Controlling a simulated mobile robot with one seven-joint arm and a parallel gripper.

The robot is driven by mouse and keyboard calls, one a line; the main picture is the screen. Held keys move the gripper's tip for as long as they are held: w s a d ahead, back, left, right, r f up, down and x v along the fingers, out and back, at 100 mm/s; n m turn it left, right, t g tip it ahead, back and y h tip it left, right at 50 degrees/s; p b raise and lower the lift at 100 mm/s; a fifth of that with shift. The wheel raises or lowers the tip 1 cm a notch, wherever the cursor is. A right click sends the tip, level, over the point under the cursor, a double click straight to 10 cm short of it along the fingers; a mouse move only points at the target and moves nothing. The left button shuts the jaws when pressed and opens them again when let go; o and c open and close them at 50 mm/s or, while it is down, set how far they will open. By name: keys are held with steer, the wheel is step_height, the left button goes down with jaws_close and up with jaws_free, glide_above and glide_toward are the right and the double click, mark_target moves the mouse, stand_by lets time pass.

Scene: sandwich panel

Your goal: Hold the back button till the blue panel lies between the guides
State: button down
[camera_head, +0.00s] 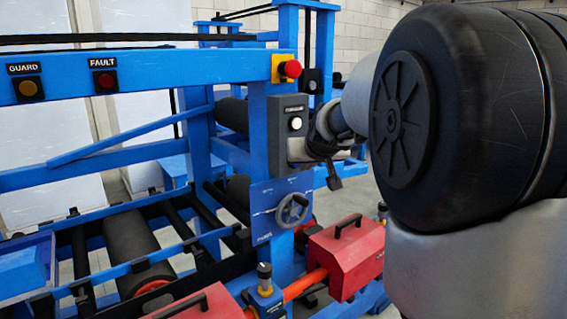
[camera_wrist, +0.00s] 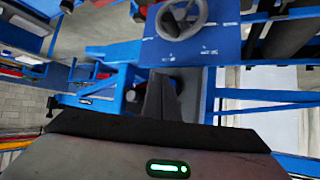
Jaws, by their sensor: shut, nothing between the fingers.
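A dark grey button box (camera_head: 289,140) is fixed to a blue post in the head view. It has a pale round button (camera_head: 295,123) under a small label too small to read. Its lower right part is close to my gripper, and I cannot tell whether another button is hidden there. My gripper (camera_head: 333,180) is just right of the box, partly hidden by my own arm. In the wrist view my gripper (camera_wrist: 160,80) is shut and empty, its dark fingers near the blue frame. I cannot tell whether it touches anything. A light blue slab (camera_head: 22,272) shows at the far left; I cannot tell whether it is the panel.
A red stop button (camera_head: 290,69) sits above the box. A handwheel (camera_head: 292,209) is below it and also shows in the wrist view (camera_wrist: 182,17). A red box (camera_head: 345,256) with a black handle stands lower right. Dark rollers (camera_head: 132,247) lie inside the blue frame.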

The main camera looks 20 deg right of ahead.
steer(key=shift+w, duration=0.1)
steer(key=shift+w+a, duration=0.1)
steer(key=shift+w, duration=0.2)
